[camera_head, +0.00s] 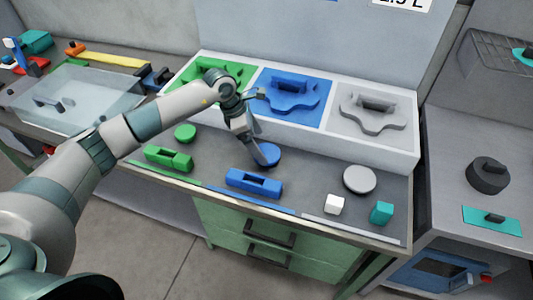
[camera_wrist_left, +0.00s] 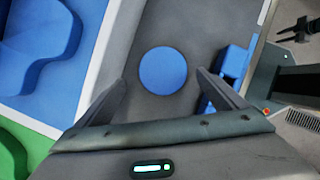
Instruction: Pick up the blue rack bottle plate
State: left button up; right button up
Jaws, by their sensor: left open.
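A blue round disc (camera_head: 268,155) lies on the grey bench top in front of the blue rack compartment. In the left wrist view the blue disc (camera_wrist_left: 164,70) shows whole, between and beyond my open fingers. My left gripper (camera_head: 254,148) is open and empty, pointing down over the disc and hiding part of it in the head view. A blue lobed piece (camera_head: 290,91) sits in the middle compartment of the white rack (camera_head: 407,157). A blue slotted block (camera_head: 254,183) lies on the bench nearer the front edge. My right gripper is not in view.
Green (camera_head: 185,133) and light grey (camera_head: 359,179) discs lie either side. A green slotted block (camera_head: 169,158), a white cube (camera_head: 334,204) and a teal cube (camera_head: 381,213) stand near the front. The rack wall rises close behind the blue disc.

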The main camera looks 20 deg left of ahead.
aim_at(267, 153)
pick_arm(q)
jog(key=shift+d+f+p, duration=0.25)
jog(key=shift+d+p, duration=0.1)
jog(key=shift+p+x, duration=0.6)
jog(key=shift+x, duration=0.4)
jog(key=shift+d+f, duration=0.25)
jog(key=shift+f, duration=0.45)
jog(key=shift+c, duration=0.6)
jog(key=c, duration=1)
